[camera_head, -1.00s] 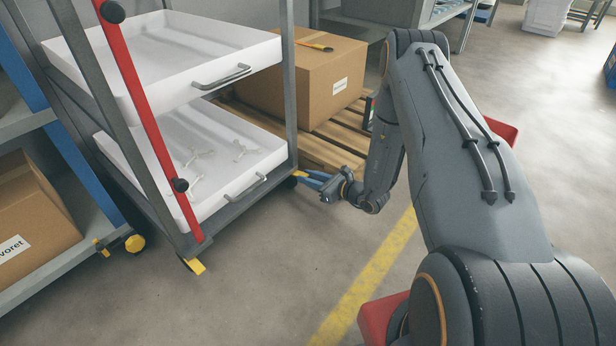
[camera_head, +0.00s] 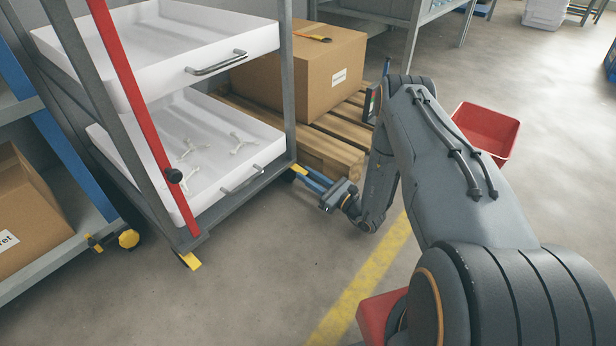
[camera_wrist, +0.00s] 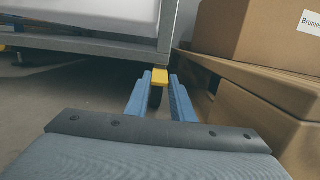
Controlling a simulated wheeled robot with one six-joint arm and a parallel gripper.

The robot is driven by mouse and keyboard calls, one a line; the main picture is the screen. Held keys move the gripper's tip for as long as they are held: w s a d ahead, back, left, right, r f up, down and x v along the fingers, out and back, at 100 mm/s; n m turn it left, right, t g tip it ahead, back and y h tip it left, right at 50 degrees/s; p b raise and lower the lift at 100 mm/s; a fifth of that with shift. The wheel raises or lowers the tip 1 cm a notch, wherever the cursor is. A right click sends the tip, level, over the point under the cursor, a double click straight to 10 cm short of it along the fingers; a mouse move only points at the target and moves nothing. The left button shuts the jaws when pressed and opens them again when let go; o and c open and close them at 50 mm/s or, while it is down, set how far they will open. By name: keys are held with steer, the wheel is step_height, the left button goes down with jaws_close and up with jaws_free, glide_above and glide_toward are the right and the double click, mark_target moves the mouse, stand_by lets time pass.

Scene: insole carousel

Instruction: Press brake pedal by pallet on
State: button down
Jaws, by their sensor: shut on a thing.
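The yellow brake pedal by the pallet (camera_head: 299,169) is at the rack's lower corner, above a dark caster. It also shows in the wrist view (camera_wrist: 160,78), between the blue fingertips. My gripper (camera_head: 306,177) reaches in low from the right. Its two blue fingers (camera_wrist: 158,84) lie on either side of the pedal and are shut on it. Whether the pedal is pressed down cannot be told. The wooden pallet (camera_head: 332,153) lies close to the right of the fingers.
The grey rack holds white trays (camera_head: 222,160). A cardboard box (camera_head: 305,85) stands on the pallet. Another yellow pedal (camera_head: 190,261) is at the rack's near corner. A red bin (camera_head: 487,128) stands behind my arm. The floor before the rack is clear.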

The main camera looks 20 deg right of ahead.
steer(key=c, duration=1.5)
jaws_free()
steer(key=p+v, duration=0.3)
steer(key=v, duration=0.3)
steer(key=shift+s+d, duration=0.25)
steer(key=shift+s, duration=0.1)
steer(key=shift+s+d+f+p, duration=0.1)
steer(key=shift+s+d+p, duration=0.15)
steer(key=shift+s+p, duration=0.15)
